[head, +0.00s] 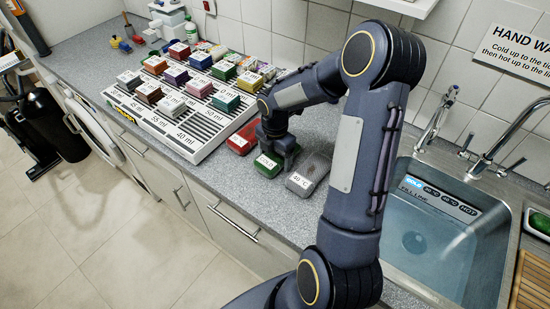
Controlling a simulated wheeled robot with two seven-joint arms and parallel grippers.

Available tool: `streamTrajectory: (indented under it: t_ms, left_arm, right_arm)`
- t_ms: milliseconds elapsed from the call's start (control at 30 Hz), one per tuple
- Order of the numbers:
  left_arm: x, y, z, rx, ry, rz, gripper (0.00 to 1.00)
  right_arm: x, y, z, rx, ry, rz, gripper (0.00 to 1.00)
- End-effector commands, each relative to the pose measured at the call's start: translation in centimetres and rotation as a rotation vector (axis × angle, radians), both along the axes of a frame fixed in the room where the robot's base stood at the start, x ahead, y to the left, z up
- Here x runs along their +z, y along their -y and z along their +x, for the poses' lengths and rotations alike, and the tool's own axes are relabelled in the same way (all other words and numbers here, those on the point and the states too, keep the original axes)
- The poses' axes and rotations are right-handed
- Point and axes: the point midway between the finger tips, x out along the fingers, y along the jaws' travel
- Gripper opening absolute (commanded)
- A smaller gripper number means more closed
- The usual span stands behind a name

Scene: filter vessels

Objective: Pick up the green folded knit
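A green folded knit (267,167) with a white label reading COLD lies on the grey counter, between a red folded piece (239,142) and a grey one labelled 40 °C. My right gripper (283,158) points down at the far side of the green knit and hides part of it. I cannot tell whether its fingers touch the knit, or how far apart they are. My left gripper is not in view.
A grey folded piece (307,174) lies close on the right of the gripper. A striped white rack (185,135) with several coloured, labelled pieces stands to the left. A water-filled sink (430,240) is at right. The counter's front edge is close.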

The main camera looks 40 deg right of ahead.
Motion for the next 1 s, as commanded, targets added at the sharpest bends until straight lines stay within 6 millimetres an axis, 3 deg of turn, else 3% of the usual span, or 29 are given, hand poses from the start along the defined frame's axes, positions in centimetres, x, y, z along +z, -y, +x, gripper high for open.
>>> streamTrajectory:
  t_ms: [33,267,667,833,1000]
  left_arm:
    - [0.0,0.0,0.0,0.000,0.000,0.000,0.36]
    - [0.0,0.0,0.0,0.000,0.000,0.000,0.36]
    - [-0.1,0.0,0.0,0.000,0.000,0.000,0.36]
    - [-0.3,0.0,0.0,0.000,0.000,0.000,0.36]
    - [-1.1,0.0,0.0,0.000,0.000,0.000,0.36]
  right_arm:
    - [0.0,0.0,0.0,0.000,0.000,0.000,0.70]
    - [0.1,0.0,0.0,0.000,0.001,0.000,0.41]
    - [1.0,0.1,0.1,0.000,0.003,-0.001,0.41]
    - [3.3,0.1,0.1,-0.002,0.006,-0.003,0.41]
    - [6.2,-1.4,-2.0,0.002,0.008,-0.003,0.41]
